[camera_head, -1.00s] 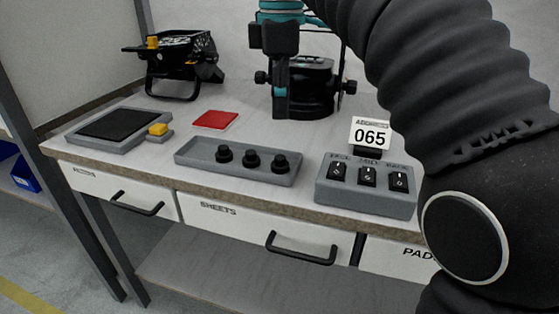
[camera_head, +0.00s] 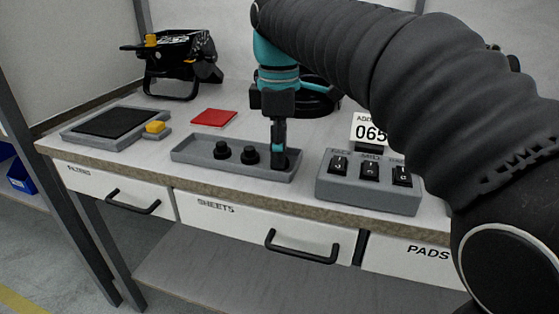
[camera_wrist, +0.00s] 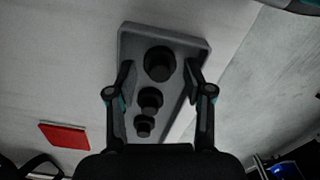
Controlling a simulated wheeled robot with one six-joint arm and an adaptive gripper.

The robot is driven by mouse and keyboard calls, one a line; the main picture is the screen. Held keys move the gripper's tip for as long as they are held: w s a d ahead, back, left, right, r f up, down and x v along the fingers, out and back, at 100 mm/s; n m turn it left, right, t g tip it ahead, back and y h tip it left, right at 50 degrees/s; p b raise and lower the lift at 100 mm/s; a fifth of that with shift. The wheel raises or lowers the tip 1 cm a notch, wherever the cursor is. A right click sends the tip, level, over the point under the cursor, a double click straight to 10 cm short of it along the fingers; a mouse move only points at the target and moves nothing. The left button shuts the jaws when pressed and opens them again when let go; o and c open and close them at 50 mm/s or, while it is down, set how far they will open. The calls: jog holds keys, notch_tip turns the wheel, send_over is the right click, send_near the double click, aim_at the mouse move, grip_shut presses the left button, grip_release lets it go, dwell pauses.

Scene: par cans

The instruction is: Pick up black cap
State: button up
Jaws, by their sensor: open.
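Three black caps stand in a shallow grey tray (camera_head: 185,152) near the bench's front edge. The left cap (camera_head: 222,150) and the middle cap (camera_head: 250,154) show clearly in the head view. The right cap is mostly hidden behind my gripper (camera_head: 279,158), which points down at the tray's right end. In the wrist view my gripper (camera_wrist: 159,68) is open, its fingers on either side of the largest-looking cap (camera_wrist: 160,62). No finger contact with it is visible. The other two caps, one in the middle (camera_wrist: 150,98) and one lower (camera_wrist: 144,127), also show there.
A grey switch box (camera_head: 367,192) stands just right of the tray, with a "065" sign (camera_head: 370,132) behind it. A red square (camera_head: 214,117) lies behind the tray. A black device (camera_head: 175,62) stands behind.

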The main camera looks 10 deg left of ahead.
jog(key=c, duration=0.9)
jog(key=shift+o, duration=0.2)
jog(key=shift+r, duration=0.1)
notch_tip(320, 180, up, 4)
jog(key=shift+r+p, duration=0.15)
jog(key=shift+p, duration=0.45)
jog(key=w+d+r, duration=0.1)
jog(key=d+r, duration=0.5)
jog(key=d, duration=0.5)
jog(key=shift+d+r+p, duration=0.3)
jog(key=shift+d+p, duration=0.05)
jog(key=shift+p, duration=0.05)
